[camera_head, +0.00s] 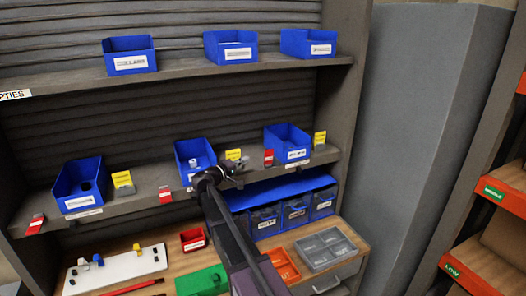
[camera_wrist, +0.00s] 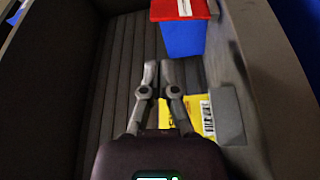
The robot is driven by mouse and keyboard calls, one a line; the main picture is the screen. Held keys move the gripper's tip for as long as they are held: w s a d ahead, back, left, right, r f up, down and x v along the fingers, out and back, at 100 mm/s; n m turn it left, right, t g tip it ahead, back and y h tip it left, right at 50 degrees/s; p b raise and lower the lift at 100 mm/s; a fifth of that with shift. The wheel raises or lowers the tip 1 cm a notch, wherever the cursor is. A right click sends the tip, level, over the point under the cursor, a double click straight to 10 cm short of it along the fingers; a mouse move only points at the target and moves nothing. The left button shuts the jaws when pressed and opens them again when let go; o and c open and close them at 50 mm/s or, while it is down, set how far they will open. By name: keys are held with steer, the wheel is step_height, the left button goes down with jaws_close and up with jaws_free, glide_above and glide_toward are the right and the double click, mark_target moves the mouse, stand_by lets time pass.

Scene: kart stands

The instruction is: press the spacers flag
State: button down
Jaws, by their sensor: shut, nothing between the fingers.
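My gripper (camera_head: 232,170) is at the front of the middle shelf, close to the middle blue bin (camera_head: 190,160) and a yellow flag (camera_head: 233,155). In the wrist view my gripper (camera_wrist: 162,66) is shut and empty, its fingertips close together over the dark ribbed surface. A yellow card with a white barcode label (camera_wrist: 195,114) lies right of the fingers, partly behind one. A red-topped blue block (camera_wrist: 182,36) stands beyond the fingertips. A red flag (camera_head: 268,157) is right of the gripper in the head view. The flag labels are too small to read, so I cannot tell which says spacers.
Other blue bins stand on the middle shelf at left (camera_head: 79,190) and right (camera_head: 287,140). More bins line the top shelf (camera_head: 185,73).

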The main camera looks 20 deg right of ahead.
mark_target(268, 157)
steer(key=shift+d, duration=0.2)
steer(key=shift+x, duration=4.85)
